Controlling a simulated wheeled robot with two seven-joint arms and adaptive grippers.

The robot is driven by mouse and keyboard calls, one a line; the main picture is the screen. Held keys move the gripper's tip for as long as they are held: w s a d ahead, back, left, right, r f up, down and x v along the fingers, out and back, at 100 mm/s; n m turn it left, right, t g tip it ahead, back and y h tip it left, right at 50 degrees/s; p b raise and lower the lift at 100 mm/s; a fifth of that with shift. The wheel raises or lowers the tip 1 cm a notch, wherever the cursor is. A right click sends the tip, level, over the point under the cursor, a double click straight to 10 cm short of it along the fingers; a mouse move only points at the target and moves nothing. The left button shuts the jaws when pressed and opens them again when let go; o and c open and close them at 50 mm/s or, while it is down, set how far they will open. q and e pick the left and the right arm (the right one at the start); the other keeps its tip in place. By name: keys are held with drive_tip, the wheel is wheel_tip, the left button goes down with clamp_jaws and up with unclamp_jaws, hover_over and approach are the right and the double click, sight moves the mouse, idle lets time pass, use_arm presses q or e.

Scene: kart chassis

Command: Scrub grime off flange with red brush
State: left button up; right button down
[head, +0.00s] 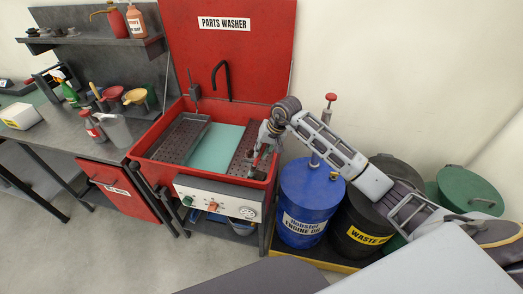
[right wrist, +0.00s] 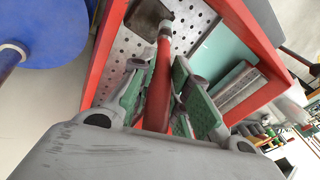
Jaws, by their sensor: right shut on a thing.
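My right gripper (head: 258,168) is over the right part of the open red parts washer (head: 172,178). In the right wrist view its green-padded fingers (right wrist: 160,98) are shut on a red handle, which I take to be the red brush (right wrist: 158,85). The handle's far end meets a dark greyish block (right wrist: 148,18) above the perforated plate; I cannot tell whether that is the brush head or another part, or whether it touches the plate. I cannot make out the flange or its grime. My left gripper is not in view.
Inside the washer are perforated plates, a teal basin floor (head: 212,148) and a grey tray (head: 187,138) at left. The red lid (head: 228,70) stands open behind. A blue drum (head: 308,205) and a black waste drum (head: 365,225) stand close at right. A cluttered workbench is at left.

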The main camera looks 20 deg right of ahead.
drive_tip(key=shift+d, duration=0.1)
drive_tip(key=shift+s+d+b, duration=0.3)
drive_tip(key=shift+s+d, duration=0.45)
drive_tip(key=shift+d, duration=0.25)
drive_tip(key=shift+d, duration=0.1)
drive_tip(key=shift+s+d+f+b, duration=0.1)
drive_tip(key=shift+s+d+b, duration=0.35)
drive_tip(key=shift+s+d, duration=0.45)
drive_tip(key=shift+w+d, duration=0.1)
drive_tip(key=shift+w+d+b, duration=0.3)
drive_tip(key=shift+b, duration=0.2)
